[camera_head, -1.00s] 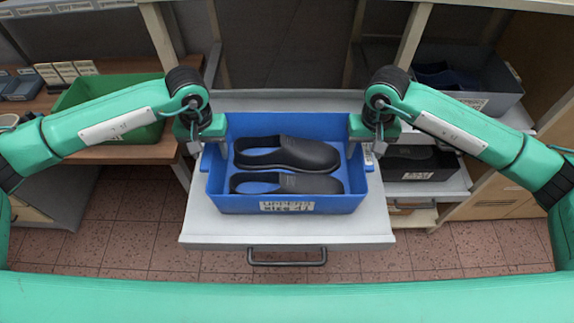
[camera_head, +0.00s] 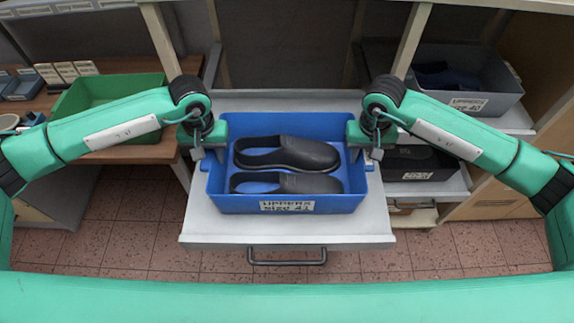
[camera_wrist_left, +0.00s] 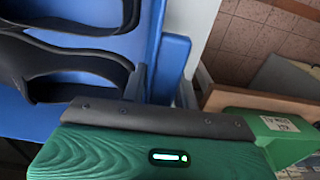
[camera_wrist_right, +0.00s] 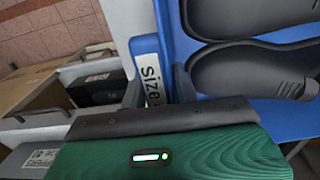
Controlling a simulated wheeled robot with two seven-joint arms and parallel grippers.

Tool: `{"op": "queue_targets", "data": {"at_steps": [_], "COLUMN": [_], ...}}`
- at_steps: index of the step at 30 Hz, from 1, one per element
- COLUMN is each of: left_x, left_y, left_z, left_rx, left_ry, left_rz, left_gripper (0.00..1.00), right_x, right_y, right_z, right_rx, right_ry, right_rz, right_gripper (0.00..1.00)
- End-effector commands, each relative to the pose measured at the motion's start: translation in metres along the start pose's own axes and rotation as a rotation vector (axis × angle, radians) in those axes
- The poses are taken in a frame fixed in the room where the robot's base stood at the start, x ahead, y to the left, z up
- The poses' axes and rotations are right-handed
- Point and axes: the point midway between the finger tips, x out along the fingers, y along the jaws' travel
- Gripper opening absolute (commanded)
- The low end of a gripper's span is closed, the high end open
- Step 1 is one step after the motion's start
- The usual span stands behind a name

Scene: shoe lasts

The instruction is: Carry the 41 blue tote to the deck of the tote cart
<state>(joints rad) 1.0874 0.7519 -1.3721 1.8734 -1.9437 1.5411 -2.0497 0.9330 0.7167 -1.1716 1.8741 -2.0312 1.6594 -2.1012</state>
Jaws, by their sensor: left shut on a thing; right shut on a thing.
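The blue tote (camera_head: 287,206), labelled "UPPERS SIZE 41", holds two black shoe uppers (camera_head: 288,153). It is level, over the middle of a pale grey deck (camera_head: 290,232) with a dark handle at its front. I cannot tell whether it rests fully on the deck. My left gripper (camera_head: 208,150) is shut on the tote's left wall, and my right gripper (camera_head: 367,150) is shut on its right wall. The blue wall also shows at the fingers in the left wrist view (camera_wrist_left: 171,68) and in the right wrist view (camera_wrist_right: 177,45).
A green tote (camera_head: 108,100) stands on the wooden bench at left. A grey tote (camera_head: 470,95) and a black labelled tote (camera_head: 420,165) stand on the rack shelves at right. Posts stand behind the deck. The tiled floor in front is clear.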

Motion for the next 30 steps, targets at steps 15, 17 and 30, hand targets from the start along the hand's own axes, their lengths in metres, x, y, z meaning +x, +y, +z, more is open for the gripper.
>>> {"op": "queue_targets", "data": {"at_steps": [15,17,30], "left_x": [-0.021,-0.026,-0.051], "left_y": [0.0,0.0,0.0], "left_z": [0.0,0.0,0.0], "left_rx": [0.001,0.001,0.001], "left_ry": [0.001,0.001,0.001], "left_rz": [-0.001,-0.001,-0.001], "left_gripper": [0.0,0.0,0.0], "right_x": [-0.021,-0.026,-0.051], "right_y": [0.0,0.0,0.0], "right_z": [0.0,0.0,0.0], "right_rx": [-0.001,-0.001,-0.001], "right_ry": [0.001,0.001,0.001], "right_rz": [0.001,0.001,0.002], "right_gripper": [0.0,0.0,0.0]}}
